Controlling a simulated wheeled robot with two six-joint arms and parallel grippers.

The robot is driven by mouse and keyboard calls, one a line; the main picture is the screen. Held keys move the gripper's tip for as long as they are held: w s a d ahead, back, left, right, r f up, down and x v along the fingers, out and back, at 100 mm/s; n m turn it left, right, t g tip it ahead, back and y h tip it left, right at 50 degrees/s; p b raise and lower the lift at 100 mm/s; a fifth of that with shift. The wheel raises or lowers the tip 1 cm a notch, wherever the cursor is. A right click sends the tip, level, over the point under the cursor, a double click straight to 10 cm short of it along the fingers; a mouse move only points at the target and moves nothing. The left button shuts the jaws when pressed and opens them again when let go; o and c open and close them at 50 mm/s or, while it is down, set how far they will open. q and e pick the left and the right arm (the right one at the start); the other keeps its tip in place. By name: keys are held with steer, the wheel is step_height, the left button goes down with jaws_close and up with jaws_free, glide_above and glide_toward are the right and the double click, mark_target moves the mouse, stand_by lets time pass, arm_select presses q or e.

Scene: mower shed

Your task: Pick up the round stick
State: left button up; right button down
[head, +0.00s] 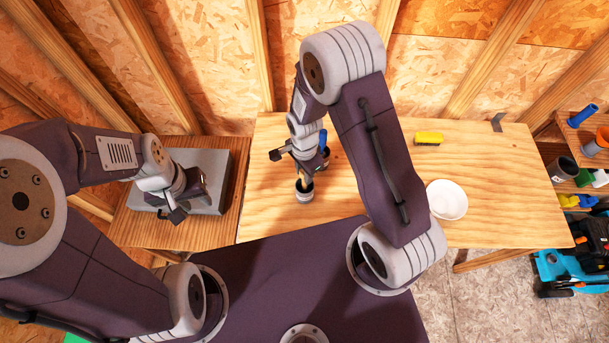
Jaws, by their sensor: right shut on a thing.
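My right gripper (302,174) reaches down over the pale workbench (270,215). It is shut on a short, pale wood-coloured piece, seemingly the round stick (306,181). The lower end of the stick is at the mouth of a small cup (304,196) with a dark inside and a light outside; whether it touches the cup I cannot tell. The fingers and wrist hide most of the stick. My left gripper (180,208) is over the grey flat box on the left, apart from the stick; its jaw gap is not clear.
A blue upright thing (323,139) stands just behind my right gripper. A yellow brush (429,138) and white bowl (447,200) are to the right. The grey box (205,165) lies on a lower left table. Free bench lies between brush and bowl. Shelves (560,135) stand far right.

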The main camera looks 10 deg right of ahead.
step_height(320, 180, up, 10)
steer(key=shift+f+b, duration=0.1)
steer(key=shift+b, duration=0.35)
